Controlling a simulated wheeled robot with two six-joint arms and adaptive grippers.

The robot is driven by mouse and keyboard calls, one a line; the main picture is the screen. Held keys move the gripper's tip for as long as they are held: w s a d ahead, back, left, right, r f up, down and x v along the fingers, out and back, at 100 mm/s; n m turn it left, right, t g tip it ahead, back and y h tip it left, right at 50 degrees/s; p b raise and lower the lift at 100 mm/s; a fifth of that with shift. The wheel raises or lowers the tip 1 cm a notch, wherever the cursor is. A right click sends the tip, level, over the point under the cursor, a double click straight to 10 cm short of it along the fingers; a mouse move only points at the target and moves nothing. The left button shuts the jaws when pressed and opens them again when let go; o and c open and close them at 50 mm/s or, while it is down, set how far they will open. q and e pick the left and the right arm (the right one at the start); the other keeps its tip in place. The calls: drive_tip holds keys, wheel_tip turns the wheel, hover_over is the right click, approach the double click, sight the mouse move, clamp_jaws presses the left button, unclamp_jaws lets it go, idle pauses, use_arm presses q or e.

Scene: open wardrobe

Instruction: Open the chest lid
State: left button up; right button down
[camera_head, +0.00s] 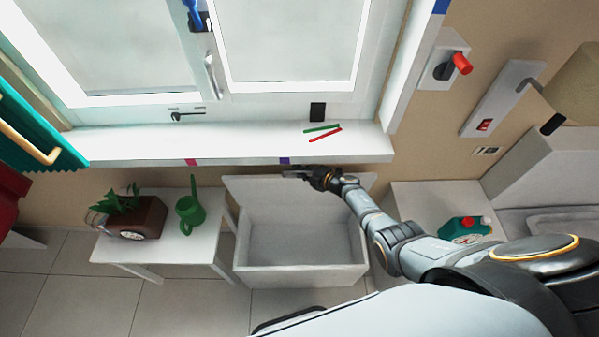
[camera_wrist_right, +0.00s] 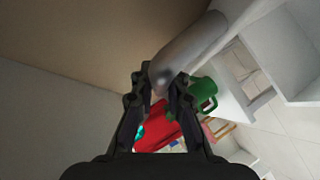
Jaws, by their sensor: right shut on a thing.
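The white chest (camera_head: 300,277) stands on the floor under the window sill, with its empty inside showing. Its lid (camera_head: 252,188) is raised and stands up at the back of the box, close under the sill. My right gripper (camera_head: 298,174) is at the upper edge of the lid. In the right wrist view, my right gripper (camera_wrist_right: 160,85) is shut on a grey rounded bar (camera_wrist_right: 188,50), which looks like the lid's handle. How the bar joins the lid is hidden. My left gripper is not in view.
A white side table (camera_head: 160,255) left of the chest holds a potted plant (camera_head: 135,216) and a green watering can (camera_head: 190,212). The window sill (camera_head: 235,143) with pens lies just above the lid.

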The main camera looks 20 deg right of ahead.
drive_tip(key=shift+w+r, duration=0.1)
drive_tip(key=c, duration=1.3)
unclamp_jaws()
drive_tip(key=shift+c, duration=0.2)
drive_tip(key=shift+s+d, duration=0.35)
drive_tip(key=shift+s, duration=0.15)
drive_tip(key=v, duration=1)
drive_tip(key=shift+s+d+r, duration=0.15)
drive_tip(key=shift+s+r, duration=0.1)
drive_tip(key=shift+r, duration=0.1)
